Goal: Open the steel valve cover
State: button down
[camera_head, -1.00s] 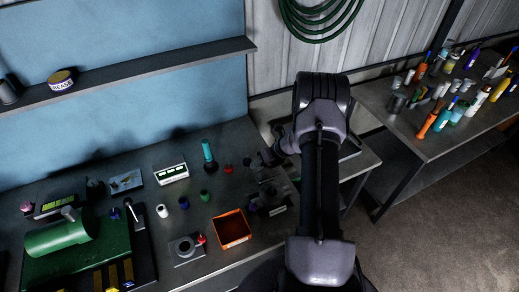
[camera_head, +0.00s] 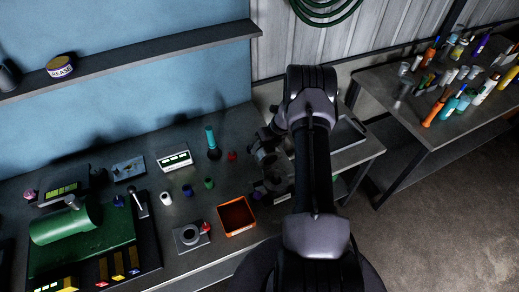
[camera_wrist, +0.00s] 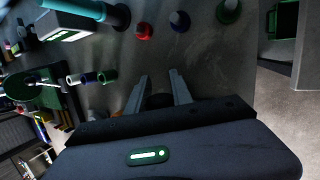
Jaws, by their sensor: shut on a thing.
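My gripper (camera_wrist: 160,90) shows in the wrist view as two grey fingers over the bench top. They are shut on a dark round part (camera_wrist: 160,101) between them, mostly in shadow. I cannot tell for sure whether this part is the steel valve cover. In the head view my gripper is a dark shape over the bench's right end, right of the orange box, and its fingertips are hard to make out. My arm and wrist hide much of what lies there. A grey block with a round ring (camera_head: 190,235) sits left of the orange box.
The open orange box (camera_head: 237,216) stands close left of my gripper. Small red, green, blue and white pieces and a teal-handled tool (camera_head: 212,143) stand behind it. A green machine (camera_head: 75,225) fills the bench's left. A second table (camera_head: 440,125) with many bottles is at right.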

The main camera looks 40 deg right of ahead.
jog(key=shift+s+f, duration=0.25)
jog(key=shift+f, duration=0.05)
jog(key=c, duration=1.3)
grip_release()
jog(key=shift+c, duration=0.2)
jog(key=shift+o, duration=0.8)
jog(key=shift+d+r, duration=0.1)
jog(key=shift+r, duration=0.05)
jog(key=v, duration=1.7)
jog(key=shift+r, duration=0.15)
